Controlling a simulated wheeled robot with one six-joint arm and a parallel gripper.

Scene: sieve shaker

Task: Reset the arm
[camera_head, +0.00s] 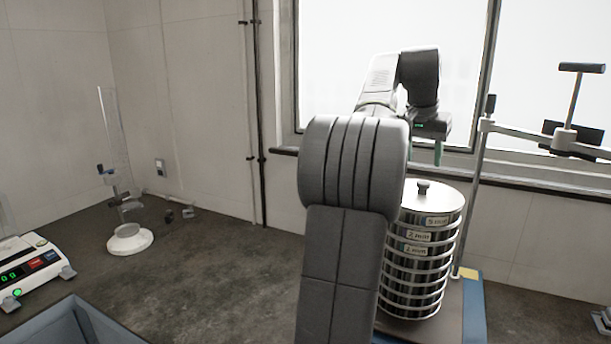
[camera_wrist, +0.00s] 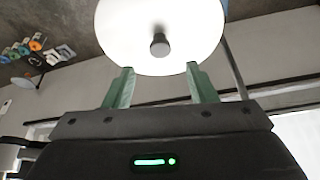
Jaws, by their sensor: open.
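My gripper (camera_head: 438,153) is raised above the sieve stack in the head view, with its fingers pointing down. In the wrist view my gripper (camera_wrist: 160,86) has its two green fingers spread apart with nothing between them. The sieve stack (camera_head: 415,262) stands upright on the shaker base (camera_head: 473,308), with its round lid and knob (camera_head: 423,187) on top. The lid (camera_wrist: 130,30) and its dark knob (camera_wrist: 159,45) also show in the wrist view, beyond the fingertips and apart from them. My arm hides the left part of the stack and base.
A metal post and clamp bar (camera_head: 480,180) rise beside the stack. A scale (camera_head: 28,268) and a blue-grey bin (camera_head: 75,325) are at the left. A clear cylinder on a white base (camera_head: 130,239) stands behind them. The bench between is mostly clear.

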